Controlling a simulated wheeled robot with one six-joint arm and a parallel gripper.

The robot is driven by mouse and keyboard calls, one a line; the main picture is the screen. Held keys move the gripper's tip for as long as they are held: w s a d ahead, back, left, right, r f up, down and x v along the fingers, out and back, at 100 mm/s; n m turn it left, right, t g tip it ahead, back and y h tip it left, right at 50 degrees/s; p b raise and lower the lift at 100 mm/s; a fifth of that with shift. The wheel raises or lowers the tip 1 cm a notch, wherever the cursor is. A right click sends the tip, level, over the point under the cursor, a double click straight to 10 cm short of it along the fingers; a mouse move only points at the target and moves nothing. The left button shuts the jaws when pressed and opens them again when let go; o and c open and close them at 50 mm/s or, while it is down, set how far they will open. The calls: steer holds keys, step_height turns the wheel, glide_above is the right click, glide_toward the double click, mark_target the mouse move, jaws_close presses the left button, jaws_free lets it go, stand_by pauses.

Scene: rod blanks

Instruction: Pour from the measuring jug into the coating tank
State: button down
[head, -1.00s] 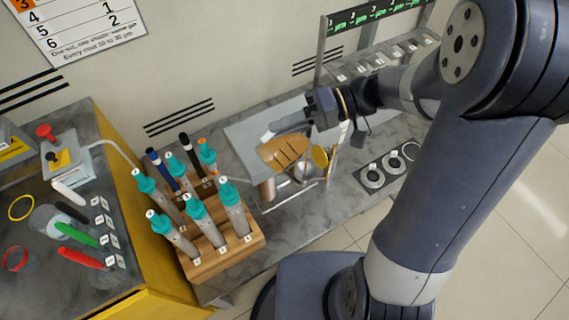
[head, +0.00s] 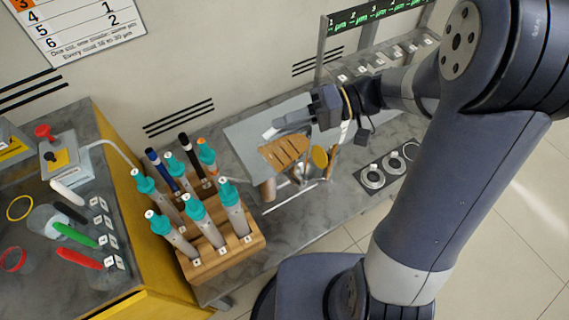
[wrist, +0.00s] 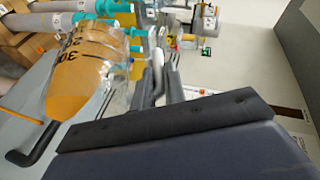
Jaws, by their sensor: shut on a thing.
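The measuring jug (head: 285,152) is clear with dark graduation marks and holds amber liquid. It is tipped well over, nearly on its side, above the grey bench plate. In the wrist view the jug (wrist: 85,60) shows large at the upper left, with amber liquid gathered toward its lower end. My gripper (head: 290,125) is shut on the jug; its fingers also show in the wrist view (wrist: 165,82). A brownish cylinder (head: 268,189) and a clear vessel (head: 302,173) stand below the jug. I cannot tell which is the coating tank, nor whether liquid is flowing.
A wooden rack (head: 228,252) of teal-capped tubes and pens stands close to the left of the jug. A dark strip with rings (head: 372,177) lies farther right. A yellow-sided cabinet (head: 150,240) is at left.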

steer(key=shift+w+d+r+g+y+b, duration=0.1)
steer(key=shift+w+d+g+y+b, duration=0.25)
steer(key=shift+b, duration=0.25)
stand_by(2.2)
steer(key=shift+s, duration=0.1)
stand_by(0.4)
steer(key=shift+s+a+f+t+h+b, duration=0.15)
steer(key=shift+s+a+t+h, duration=0.2)
steer(key=shift+a+h, duration=0.1)
steer(key=shift+s+a+f+t+h+b, duration=0.1)
steer(key=shift+s+a+t+h+b, duration=0.1)
steer(key=shift+s+a+h, duration=0.15)
steer(key=shift+a+f+n, duration=0.1)
steer(key=shift+a+n, duration=0.05)
steer(key=shift+n, duration=0.15)
